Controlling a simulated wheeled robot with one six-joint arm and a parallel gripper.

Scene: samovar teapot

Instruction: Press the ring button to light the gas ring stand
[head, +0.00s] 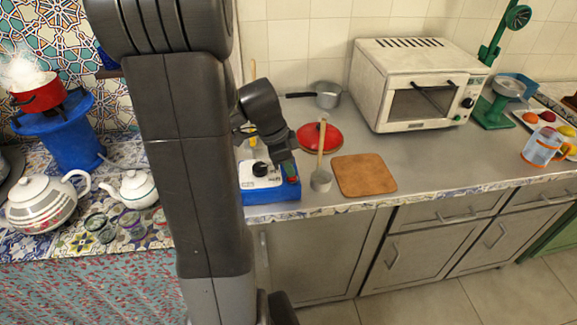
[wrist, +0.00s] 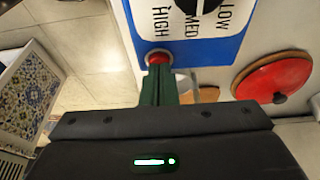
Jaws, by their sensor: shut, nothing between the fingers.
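The blue control box (head: 270,194) sits on the counter's front edge, with a white panel and a black knob (head: 259,169). Its red button (wrist: 158,58), ringed in grey, shows in the wrist view beside the panel marked LOW, MED and HIGH. My gripper (head: 289,170) is over the button end of the box, pointing down. In the wrist view its dark green fingers (wrist: 157,82) are together and empty, with tips right at the button. I cannot tell whether they touch it. A blue stand (head: 71,136), seemingly the ring stand, stands at left under a red pot (head: 39,95).
A red lid (head: 309,136), a ladle (head: 320,180) and a wooden board (head: 364,174) lie right of the box. A toaster oven (head: 413,85) stands behind. Teapots (head: 41,203) and glasses (head: 131,223) are at left. My arm hides part of the middle.

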